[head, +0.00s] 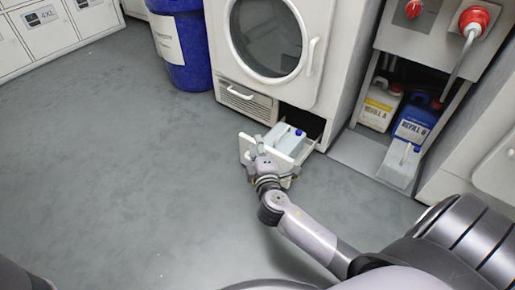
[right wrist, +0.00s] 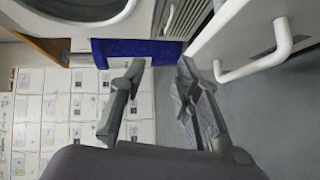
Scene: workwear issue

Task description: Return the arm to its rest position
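My right gripper (head: 268,162) is in front of the pulled-out white drawer (head: 246,149) at the foot of the washing machine. In the right wrist view its two fingers (right wrist: 161,67) are spread apart with nothing between them. A white bar handle (right wrist: 278,52) on a white front is to the right of the fingers, outside them. My right arm reaches out from the lower right of the head view. My left gripper is not in view.
A pale container with a blue cap (head: 299,132) sits in the open drawer. A blue bin (head: 186,55) stands left of the washer (head: 315,95). Two refill canisters, yellow-labelled (head: 378,108) and blue (head: 414,122), stand at right. The grey floor (head: 110,170) at left is clear.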

